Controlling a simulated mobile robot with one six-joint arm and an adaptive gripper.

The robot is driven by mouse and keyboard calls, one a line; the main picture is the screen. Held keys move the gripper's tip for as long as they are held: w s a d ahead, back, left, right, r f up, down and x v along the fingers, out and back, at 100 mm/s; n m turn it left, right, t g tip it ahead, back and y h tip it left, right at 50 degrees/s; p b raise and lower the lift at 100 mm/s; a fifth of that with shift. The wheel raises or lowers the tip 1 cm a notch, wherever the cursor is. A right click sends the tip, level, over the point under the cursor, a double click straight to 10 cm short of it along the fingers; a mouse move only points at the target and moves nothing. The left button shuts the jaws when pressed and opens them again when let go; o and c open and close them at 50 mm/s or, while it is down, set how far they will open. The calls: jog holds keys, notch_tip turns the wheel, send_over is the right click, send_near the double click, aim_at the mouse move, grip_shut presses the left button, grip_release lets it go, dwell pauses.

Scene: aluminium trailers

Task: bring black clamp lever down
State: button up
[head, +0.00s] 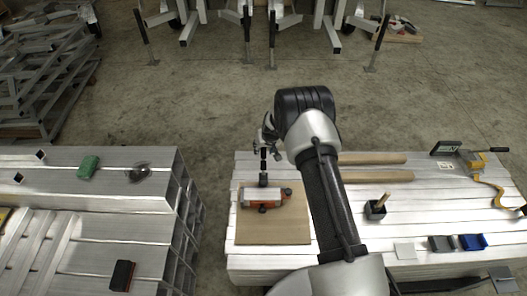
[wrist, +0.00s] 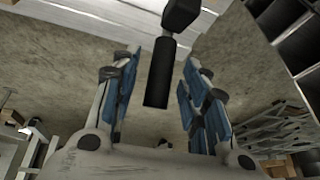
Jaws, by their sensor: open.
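A toggle clamp (head: 262,197) with a silver body and orange-red parts lies on a brown board on the right-hand bench. Its black clamp lever (head: 263,166) stands upright from it, toward my gripper. In the wrist view, the black lever (wrist: 159,75) shows between the two blue-padded fingers, with a dark block at its top end. My gripper (head: 266,138) is open, just above the lever's upper end in the head view. In the wrist view, gaps show between my gripper (wrist: 160,85) and the lever on both sides. My wrist hides part of the gripper in the head view.
The brown board (head: 285,228) lies on the slatted aluminium bench (head: 350,225). Another aluminium stack (head: 90,220) stands left across a gap.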

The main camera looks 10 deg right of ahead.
jog(key=shift+x, duration=0.9)
grip_shut()
